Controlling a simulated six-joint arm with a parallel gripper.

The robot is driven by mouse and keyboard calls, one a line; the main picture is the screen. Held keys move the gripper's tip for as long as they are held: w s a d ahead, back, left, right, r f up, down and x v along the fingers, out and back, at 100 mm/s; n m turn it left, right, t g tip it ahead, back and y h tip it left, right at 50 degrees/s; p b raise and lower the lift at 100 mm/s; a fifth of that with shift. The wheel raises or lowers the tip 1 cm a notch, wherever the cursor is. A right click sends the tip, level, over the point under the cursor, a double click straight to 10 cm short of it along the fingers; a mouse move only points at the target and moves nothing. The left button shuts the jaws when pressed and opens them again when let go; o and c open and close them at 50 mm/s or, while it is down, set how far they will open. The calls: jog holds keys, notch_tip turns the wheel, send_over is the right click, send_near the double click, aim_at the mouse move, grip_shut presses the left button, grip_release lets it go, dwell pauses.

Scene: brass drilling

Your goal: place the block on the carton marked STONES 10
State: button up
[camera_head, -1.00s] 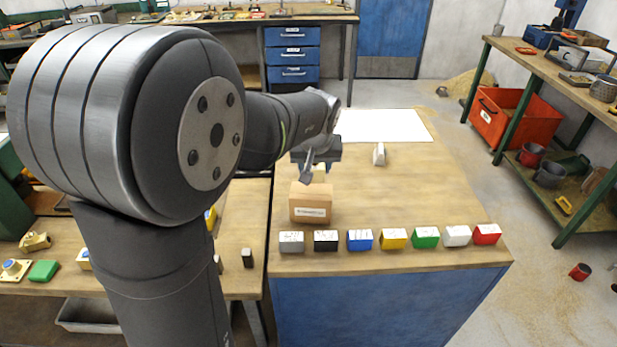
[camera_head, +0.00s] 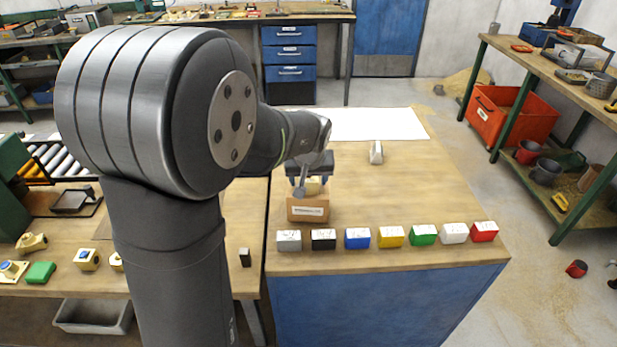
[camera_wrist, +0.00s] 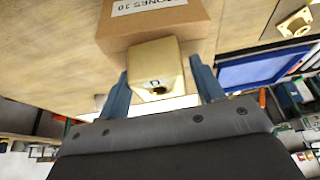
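The carton (camera_head: 308,214), a brown cardboard box with a white label, stands on the bench behind the row of coloured blocks. Part of its label reads "ONES 10" in the wrist view (camera_wrist: 150,5). The block (camera_wrist: 157,66), brass-coloured with a small dark mark and a hole, sits between the two fingers of my gripper (camera_wrist: 161,88). The gripper appears shut on it. In the head view my gripper (camera_head: 307,188) is just above the carton, with the block (camera_head: 314,186) partly hidden behind a finger. I cannot tell whether the block touches the carton.
A row of coloured blocks, from grey (camera_head: 289,240) to red (camera_head: 484,231), lies along the bench's front edge. A small pale upright object (camera_head: 376,153) stands behind, near a white sheet (camera_head: 375,124). The bench right of the carton is clear.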

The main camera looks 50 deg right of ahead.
jog(key=shift+o, duration=0.2)
jog(key=shift+r, duration=0.1)
jog(key=v, duration=1.2)
jog(key=x, duration=1.2)
jog(key=shift+r, duration=1.55)
